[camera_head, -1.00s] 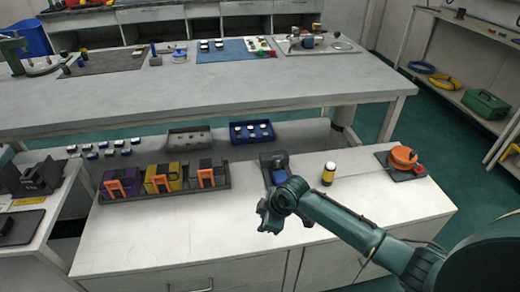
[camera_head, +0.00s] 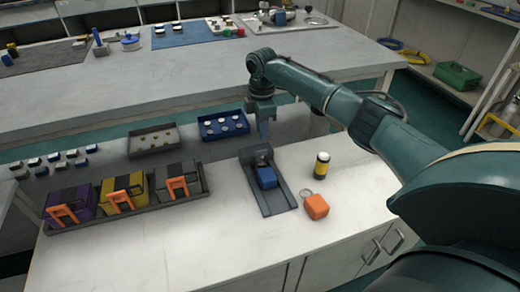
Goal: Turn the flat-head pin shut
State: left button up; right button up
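A dark grey bracket (camera_head: 279,203) lies on the white front bench, with a blue block (camera_head: 267,177) and a small metallic part (camera_head: 262,158) at its far end. I cannot make out for certain which part is the flat-head pin. My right gripper (camera_head: 264,130) points down just behind and above the far end of the bracket in the picture. Its fingers look narrow and are too small to tell whether they are open. Nothing is clearly seen in it. My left gripper is not in view.
A rack (camera_head: 130,212) of purple, yellow and grey boxes with orange handles is at left. A blue tray (camera_head: 223,126) is behind. The bench front is clear.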

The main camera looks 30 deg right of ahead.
aim_at(261, 151)
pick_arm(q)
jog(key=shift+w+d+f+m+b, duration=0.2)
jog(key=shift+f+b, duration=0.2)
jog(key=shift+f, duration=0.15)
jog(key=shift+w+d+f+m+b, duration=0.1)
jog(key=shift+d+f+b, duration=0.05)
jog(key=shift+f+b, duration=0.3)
pick_arm(e)
notch_tip(261, 151, down, 8)
jog(key=shift+f, duration=0.1)
grip_shut()
